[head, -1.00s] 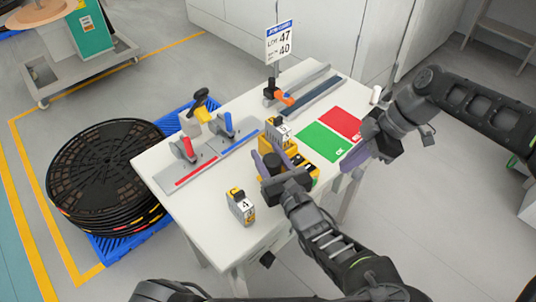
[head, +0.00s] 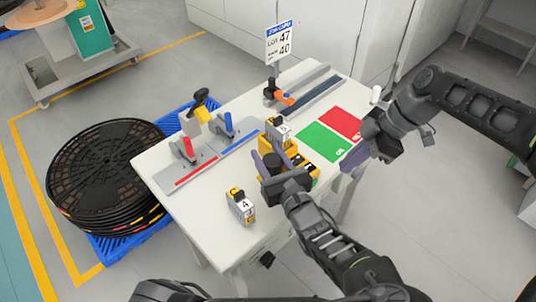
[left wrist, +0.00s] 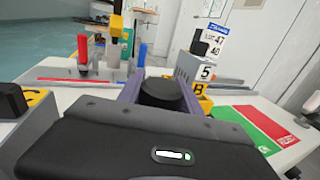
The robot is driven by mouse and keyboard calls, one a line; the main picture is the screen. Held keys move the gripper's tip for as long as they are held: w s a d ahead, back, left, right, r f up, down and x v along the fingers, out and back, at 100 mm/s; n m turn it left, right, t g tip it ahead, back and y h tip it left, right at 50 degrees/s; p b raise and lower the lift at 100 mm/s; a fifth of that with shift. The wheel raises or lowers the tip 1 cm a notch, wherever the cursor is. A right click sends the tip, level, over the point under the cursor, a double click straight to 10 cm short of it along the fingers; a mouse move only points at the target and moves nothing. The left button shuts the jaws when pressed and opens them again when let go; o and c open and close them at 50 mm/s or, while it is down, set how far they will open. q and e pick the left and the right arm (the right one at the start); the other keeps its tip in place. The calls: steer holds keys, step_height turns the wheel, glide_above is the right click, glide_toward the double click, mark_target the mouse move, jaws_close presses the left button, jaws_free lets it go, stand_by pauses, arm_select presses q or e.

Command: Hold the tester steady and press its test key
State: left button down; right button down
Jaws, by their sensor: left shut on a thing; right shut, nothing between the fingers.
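A yellow and black block (head: 309,173), which looks like the tester, lies near the middle of the table, partly behind my left gripper. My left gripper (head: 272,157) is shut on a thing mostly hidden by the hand. A dark round piece (left wrist: 163,92) shows between its fingers in the left wrist view. Grey and yellow units stand nearby: one marked 5 (head: 279,131) just beyond the fingers, one marked 4 (head: 241,206) at the front edge. My right gripper (head: 355,160) is shut and empty beside the table's right edge, apart from the block. No test key can be made out.
Green (head: 324,141) and red (head: 341,122) mats lie on the right of the table. Red-handled (head: 187,148) and blue-handled (head: 228,124) clamps stand on the left, an orange-handled one (head: 284,98) at the back. Black reels (head: 103,165) are stacked on a blue pallet left of the table.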

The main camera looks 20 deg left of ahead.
steer(key=s+d+f+m+t+y, duration=0.2)
steer(key=s+d+f+t+y, duration=0.1)
steer(key=s+d+f, duration=0.2)
step_height(320, 180, down, 5)
steer(key=shift+s+r+t+y, duration=0.2)
steer(key=shift+s+t+y, duration=0.2)
steer(key=shift+s, duration=0.8)
steer(key=shift+a, duration=0.15)
steer(key=shift+w+a, duration=0.75)
steer(key=shift+a, duration=0.5)
steer(key=shift+w+a, duration=0.7)
steer(key=shift+a, duration=0.55)
steer(key=shift+w+a, duration=0.75)
steer(key=shift+a, duration=0.5)
steer(key=shift+a, duration=0.15)
steer(key=shift+w+a, duration=0.2)
steer(key=shift+a, duration=0.05)
